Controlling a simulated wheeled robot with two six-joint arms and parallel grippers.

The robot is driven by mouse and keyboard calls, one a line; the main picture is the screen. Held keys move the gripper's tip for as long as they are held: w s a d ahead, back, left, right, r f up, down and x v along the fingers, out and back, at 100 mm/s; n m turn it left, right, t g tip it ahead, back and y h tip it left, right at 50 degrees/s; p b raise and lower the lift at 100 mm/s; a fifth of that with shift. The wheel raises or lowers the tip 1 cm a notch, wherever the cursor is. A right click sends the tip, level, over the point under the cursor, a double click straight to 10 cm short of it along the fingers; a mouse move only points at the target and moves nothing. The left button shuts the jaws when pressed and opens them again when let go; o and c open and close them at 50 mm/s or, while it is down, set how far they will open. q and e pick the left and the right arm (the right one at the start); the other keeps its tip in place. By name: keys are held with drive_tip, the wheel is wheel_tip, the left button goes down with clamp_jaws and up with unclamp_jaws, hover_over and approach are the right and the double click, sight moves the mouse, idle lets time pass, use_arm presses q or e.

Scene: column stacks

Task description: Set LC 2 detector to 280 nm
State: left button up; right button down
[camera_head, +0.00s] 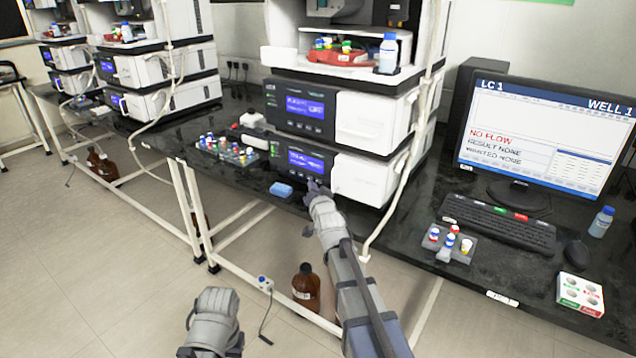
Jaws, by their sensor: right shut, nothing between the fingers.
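A stack of white and dark instrument modules stands at the centre of the bench. Its upper module (375,122) has a lit blue display (305,106), and its lower module (365,177) has another (305,160). The text on both is too small to read, and I cannot tell which stack is LC 2. My right gripper (315,187) is shut and empty, just below and in front of the lower module's display panel. Whether it touches the panel is unclear. Part of my left arm shows at the bottom, but its gripper does not.
A monitor (545,135) reads LC 1, WELL 1, NO FLOW. A keyboard (500,222), a small vial rack (452,247) and a button box (580,293) lie at right. A blue sponge-like block (281,190) and vial tray (228,152) are left of my right gripper. More stacks stand far left.

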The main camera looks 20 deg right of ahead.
drive_tip(key=shift+s+a, duration=0.8)
drive_tip(key=shift+a, duration=0.2)
drive_tip(key=shift+s+a, duration=0.75)
drive_tip(key=shift+a, duration=0.25)
drive_tip(key=s+a+r+n+g+p, duration=0.1)
drive_tip(key=s+a+n+g+p, duration=0.3)
drive_tip(key=s+p, duration=0.4)
drive_tip(key=s+a+r+n+g+p, duration=0.2)
drive_tip(key=s+a+n+g+p, duration=0.2)
drive_tip(key=s, duration=1)
drive_tip(key=s+a+r+n+g+p, duration=0.2)
drive_tip(key=s+a+n+g+p, duration=0.2)
drive_tip(key=s+a+g+p, duration=0.3)
drive_tip(key=s+g+p, duration=0.1)
drive_tip(key=s+p, duration=0.3)
drive_tip(key=s, duration=0.1)
drive_tip(key=shift+a+n+y+p, duration=0.3)
drive_tip(key=shift+a+y+p, duration=0.05)
drive_tip(key=shift+a+y, duration=0.05)
drive_tip(key=shift+d, duration=0.15)
